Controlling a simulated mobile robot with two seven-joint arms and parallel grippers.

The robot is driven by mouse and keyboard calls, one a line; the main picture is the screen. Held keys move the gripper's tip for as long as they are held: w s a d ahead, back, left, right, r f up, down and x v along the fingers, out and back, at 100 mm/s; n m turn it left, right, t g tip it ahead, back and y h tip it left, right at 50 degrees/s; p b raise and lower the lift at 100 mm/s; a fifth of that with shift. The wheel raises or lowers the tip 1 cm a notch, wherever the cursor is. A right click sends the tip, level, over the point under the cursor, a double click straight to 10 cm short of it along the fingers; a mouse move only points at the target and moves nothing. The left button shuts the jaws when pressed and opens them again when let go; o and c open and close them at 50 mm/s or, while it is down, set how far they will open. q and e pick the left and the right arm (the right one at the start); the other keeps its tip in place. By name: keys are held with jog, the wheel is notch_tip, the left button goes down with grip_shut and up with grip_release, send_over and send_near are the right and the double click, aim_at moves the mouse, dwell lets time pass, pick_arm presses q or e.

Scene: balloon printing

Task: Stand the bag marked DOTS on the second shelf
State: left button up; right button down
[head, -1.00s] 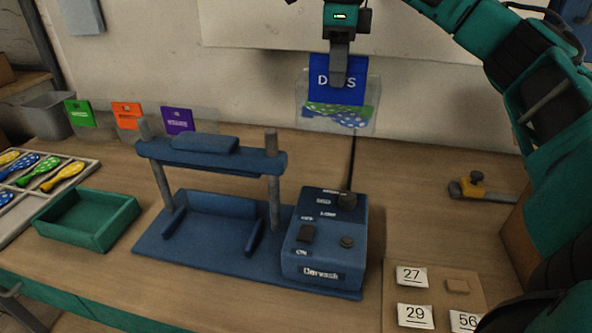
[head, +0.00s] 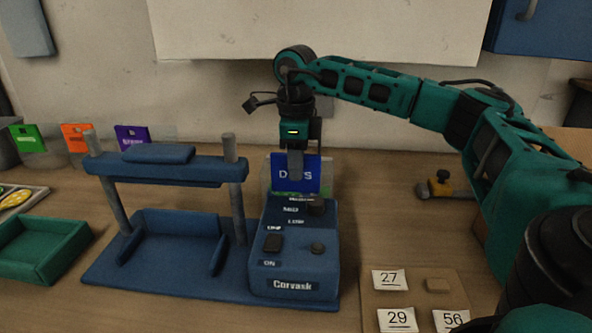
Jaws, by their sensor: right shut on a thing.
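The DOTS bag (head: 313,176) has a blue header card with white letters and a clear pouch. It hangs upright behind the control box of the blue press. My right gripper (head: 295,167) points down and is shut on the top of the header, covering part of the lettering. A little green print shows just below the card; the lower pouch is hidden by the box, so I cannot tell whether it touches the table. No shelf can be made out for certain. My left gripper is not in view.
The blue press (head: 165,222) stands just in front of the bag. Bags with green (head: 27,138), orange (head: 76,138) and purple (head: 131,136) headers stand at the back left. A green tray (head: 40,250) is at left. A blue cabinet (head: 540,28) is at upper right.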

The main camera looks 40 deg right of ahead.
jog(key=shift+f, duration=0.55)
jog(key=c, duration=1.1)
grip_release()
